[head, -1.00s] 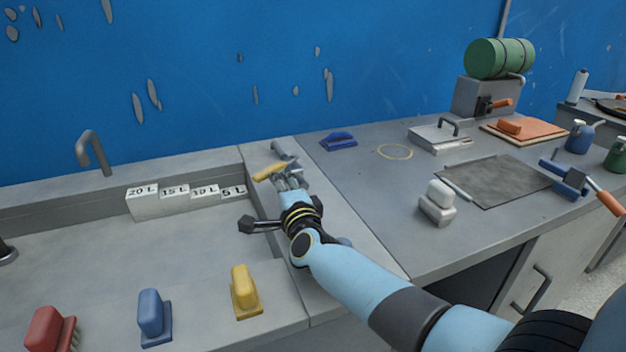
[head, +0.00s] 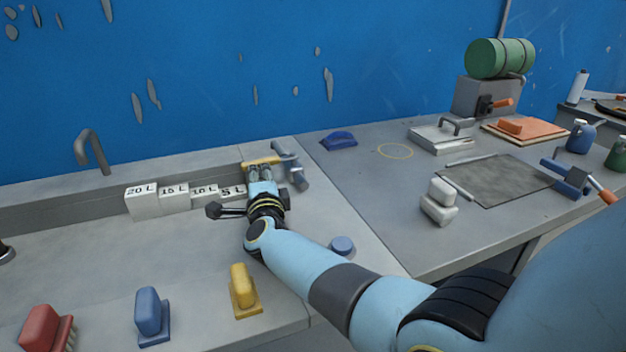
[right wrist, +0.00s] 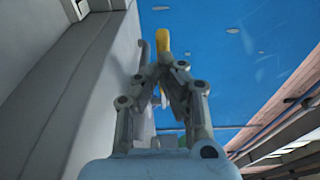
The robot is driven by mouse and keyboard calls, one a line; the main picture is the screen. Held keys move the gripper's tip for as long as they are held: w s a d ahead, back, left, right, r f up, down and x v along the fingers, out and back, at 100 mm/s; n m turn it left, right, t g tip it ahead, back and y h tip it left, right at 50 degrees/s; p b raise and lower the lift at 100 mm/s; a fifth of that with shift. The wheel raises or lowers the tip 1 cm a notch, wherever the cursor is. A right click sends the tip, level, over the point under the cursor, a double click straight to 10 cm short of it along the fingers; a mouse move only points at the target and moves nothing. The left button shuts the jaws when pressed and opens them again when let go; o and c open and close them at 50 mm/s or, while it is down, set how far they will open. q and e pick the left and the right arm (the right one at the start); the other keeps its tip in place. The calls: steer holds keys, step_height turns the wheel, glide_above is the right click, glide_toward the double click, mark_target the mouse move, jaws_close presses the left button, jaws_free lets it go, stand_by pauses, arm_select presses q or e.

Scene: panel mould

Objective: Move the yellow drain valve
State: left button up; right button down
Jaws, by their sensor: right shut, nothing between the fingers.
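The yellow drain valve (head: 262,162) shows as a yellow handle beside a grey pipe fitting (head: 292,163), at the back right corner of the sink. My right gripper (head: 261,172) is shut with nothing between its fingers, and its tips are right at the near side of the handle. In the right wrist view the yellow handle (right wrist: 162,40) stands just beyond the closed fingertips (right wrist: 166,62). I cannot tell whether they touch. The gripper hides part of the valve. My left gripper is not in view.
White stepped blocks marked 20 L to 5 L (head: 142,203) stand left of my gripper. Red (head: 44,328), blue (head: 150,312) and yellow (head: 242,288) brushes line the front. A blue brush (head: 339,140) lies to the right. A grey tap (head: 92,150) rises at left.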

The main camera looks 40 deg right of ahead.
stand_by(0.4)
step_height(320, 180, up, 10)
stand_by(0.6)
steer(key=shift+a+f, duration=0.1)
